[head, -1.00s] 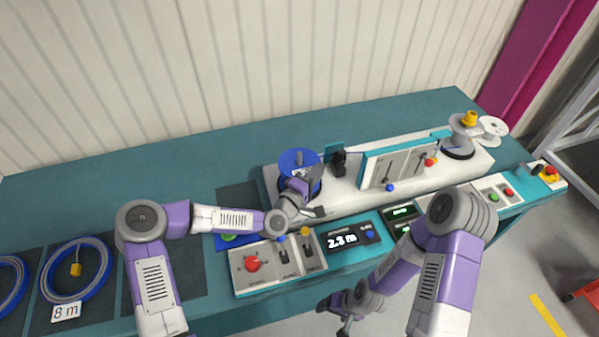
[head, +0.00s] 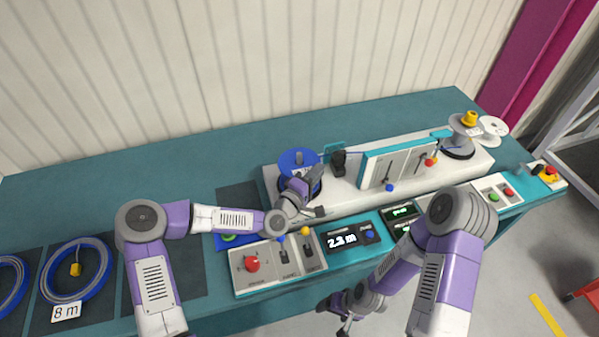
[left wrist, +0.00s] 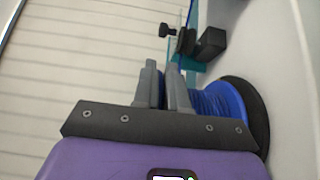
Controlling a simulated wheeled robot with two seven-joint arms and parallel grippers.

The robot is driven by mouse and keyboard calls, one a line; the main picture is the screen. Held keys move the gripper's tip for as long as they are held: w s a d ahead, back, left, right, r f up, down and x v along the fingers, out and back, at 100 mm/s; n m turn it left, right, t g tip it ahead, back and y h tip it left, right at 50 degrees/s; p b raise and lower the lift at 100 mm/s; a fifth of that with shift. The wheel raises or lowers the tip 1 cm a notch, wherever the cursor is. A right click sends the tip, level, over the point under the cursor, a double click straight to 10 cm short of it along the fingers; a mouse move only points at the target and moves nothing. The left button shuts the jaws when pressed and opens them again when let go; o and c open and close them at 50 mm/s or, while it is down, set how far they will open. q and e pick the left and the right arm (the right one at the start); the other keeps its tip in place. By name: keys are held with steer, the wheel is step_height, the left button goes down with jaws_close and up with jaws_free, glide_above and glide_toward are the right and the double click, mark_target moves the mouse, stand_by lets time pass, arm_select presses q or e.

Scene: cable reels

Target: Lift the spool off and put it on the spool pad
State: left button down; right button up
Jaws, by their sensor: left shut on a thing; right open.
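The blue spool (head: 298,160) sits on the left end of the long light machine base. My left gripper (head: 312,188) is at its near side, and in the left wrist view its fingers (left wrist: 168,80) are closed on the spool's edge. The spool's blue side (left wrist: 222,105) shows there beside a black disc, partly hidden by the gripper. My right gripper (head: 340,318) is open and empty, low in front of the bench. I cannot tell for sure which dark pad is the spool pad; one dark pad (head: 236,198) lies left of the machine, partly behind my arm.
A control box with a red button (head: 252,264) and a length display (head: 343,240) stand in front of the machine. A teal-framed panel (head: 398,162) and a grey reel (head: 463,128) are to the right. Coiled blue cables (head: 77,270) lie at left. The back of the bench is clear.

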arm_select(q)
steer(key=shift+r, duration=0.15)
step_height(320, 180, up, 18)
steer(key=p, duration=0.2)
steer(key=shift+p, duration=0.3)
stand_by(0.5)
steer(key=c, duration=1.8)
jaws_free()
jaws_close()
steer(key=shift+b, duration=0.35)
